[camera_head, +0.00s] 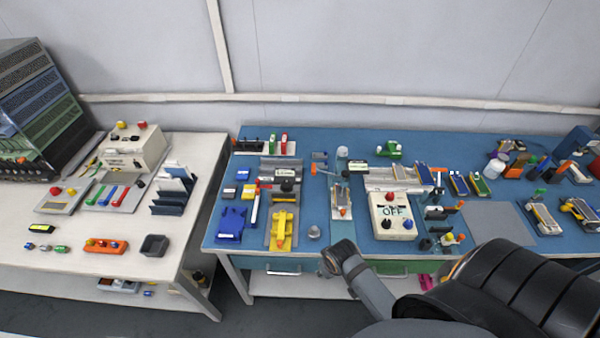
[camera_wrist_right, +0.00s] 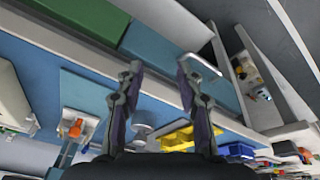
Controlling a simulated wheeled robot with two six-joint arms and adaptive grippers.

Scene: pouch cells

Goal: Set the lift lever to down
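I cannot tell for sure which small part is the lift lever. A narrow fixture with an orange tip (camera_head: 342,210) stands near the front middle of the blue table; it also seems to show in the right wrist view (camera_wrist_right: 76,130). A white control box (camera_head: 393,213) reading OFF, with red and dark knobs, stands to its right. My right gripper (camera_head: 334,262) is at the table's front edge, below the fixture and apart from it. In the right wrist view its two fingers (camera_wrist_right: 160,72) are spread with nothing between them. My left gripper is not in view.
The blue table (camera_head: 285,248) is crowded. A yellow holder (camera_head: 282,229), a blue holder (camera_head: 231,224) and a silver knob (camera_head: 314,232) lie left of the fixture. A grey mat (camera_head: 497,222) on the right is bare. A white table (camera_head: 105,206) stands at left.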

